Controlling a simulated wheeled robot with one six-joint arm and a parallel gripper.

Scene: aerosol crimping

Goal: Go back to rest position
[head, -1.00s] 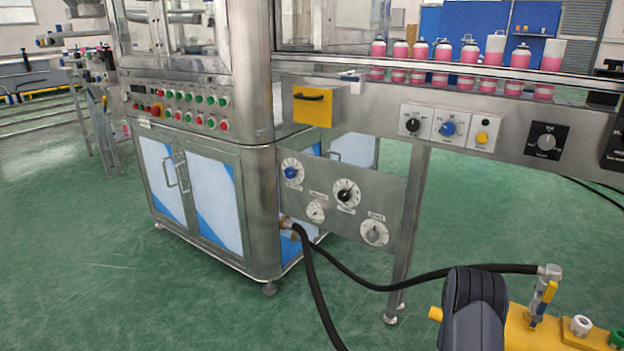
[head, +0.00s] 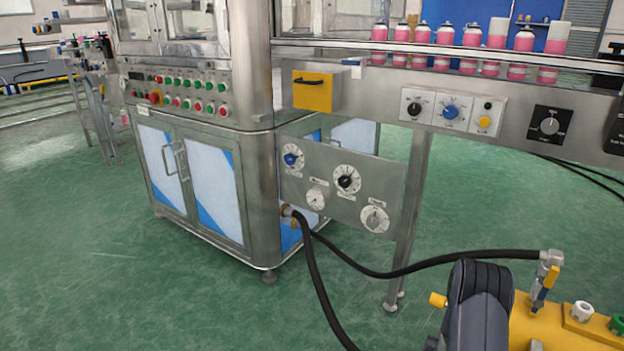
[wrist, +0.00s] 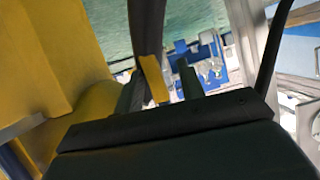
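My gripper (wrist: 160,95) shows in the wrist view with its two dark fingers apart. A yellow lever (wrist: 154,78) and a black hose (wrist: 147,30) appear in or beyond the gap, and I cannot tell whether a finger touches them. A large yellow surface (wrist: 50,50) fills the left of that view, close to the gripper. In the head view only a black part of my arm shows, at the lower right in front of the yellow tank (head: 560,335). My gripper is hidden there.
The yellow-handled valve (head: 546,278) joins a black hose (head: 430,268) running to the steel cabinet (head: 215,195). A dial panel (head: 340,185) and support leg (head: 408,230) stand under the conveyor (head: 470,80), which carries pink bottles (head: 472,38). Green floor (head: 100,270) is clear at left.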

